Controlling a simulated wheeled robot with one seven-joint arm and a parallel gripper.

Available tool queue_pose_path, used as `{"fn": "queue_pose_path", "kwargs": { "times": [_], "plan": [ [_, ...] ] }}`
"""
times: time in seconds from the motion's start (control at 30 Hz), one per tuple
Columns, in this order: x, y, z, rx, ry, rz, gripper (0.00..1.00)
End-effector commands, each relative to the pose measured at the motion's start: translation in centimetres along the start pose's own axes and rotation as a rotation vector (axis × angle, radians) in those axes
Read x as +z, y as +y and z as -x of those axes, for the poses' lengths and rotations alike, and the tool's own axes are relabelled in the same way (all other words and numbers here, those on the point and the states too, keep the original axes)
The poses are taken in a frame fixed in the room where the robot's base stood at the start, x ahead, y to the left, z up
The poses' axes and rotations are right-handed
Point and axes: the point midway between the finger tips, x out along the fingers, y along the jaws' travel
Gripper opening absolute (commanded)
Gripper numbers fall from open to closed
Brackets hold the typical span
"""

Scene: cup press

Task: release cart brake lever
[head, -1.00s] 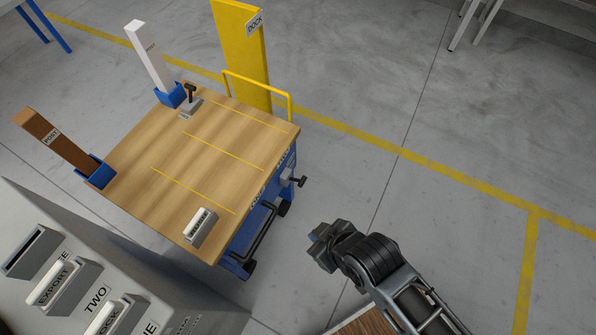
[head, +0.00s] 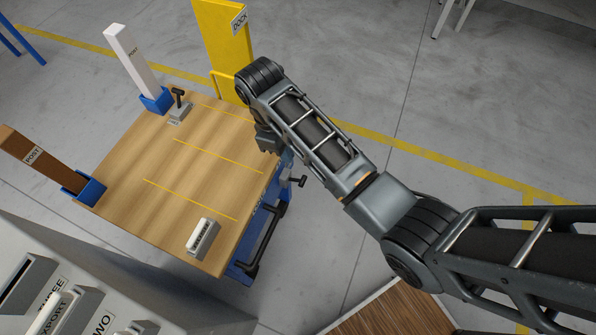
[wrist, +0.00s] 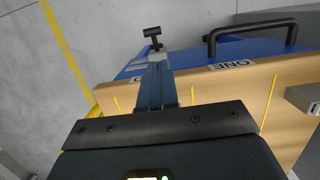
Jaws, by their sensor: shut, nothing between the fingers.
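The cart has a wooden top (head: 165,165) and a blue frame. A black T-handled lever (head: 297,181) sticks out from its right side; in the wrist view a black T-handle (wrist: 153,38) stands just beyond my fingertips. Another black T-lever (head: 178,96) stands on a grey base at the far edge of the top. I cannot read which is the brake lever. My gripper (wrist: 156,66) is shut and empty, pointing along the cart's side close to the side lever, with no clear contact. In the head view it is mostly hidden behind my wrist.
A yellow DOCK post (head: 218,45) stands behind the cart. A white post (head: 130,58) and a brown post (head: 35,160) rise from blue sockets. A black bar handle (head: 267,240) is on the cart's side. A grey slotted cabinet (head: 110,285) is at lower left.

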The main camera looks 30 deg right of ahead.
Motion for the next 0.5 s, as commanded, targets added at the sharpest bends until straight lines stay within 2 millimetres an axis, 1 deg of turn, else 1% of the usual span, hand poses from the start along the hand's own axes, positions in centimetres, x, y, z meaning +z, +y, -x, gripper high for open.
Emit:
{"fn": "queue_pose_path", "kwargs": {
  "times": [0.03, 0.1, 0.2, 0.5],
  "plan": [
    [-0.1, 0.6, 0.7, 0.000, -0.020, 0.004, 0.00],
    [-0.2, 1.0, 1.3, -0.004, -0.043, 0.009, 0.00],
    [-0.1, 1.3, 1.8, -0.007, -0.062, 0.013, 0.00],
    [-0.1, 1.4, 2.0, -0.008, -0.066, 0.014, 0.00]
  ]
}}
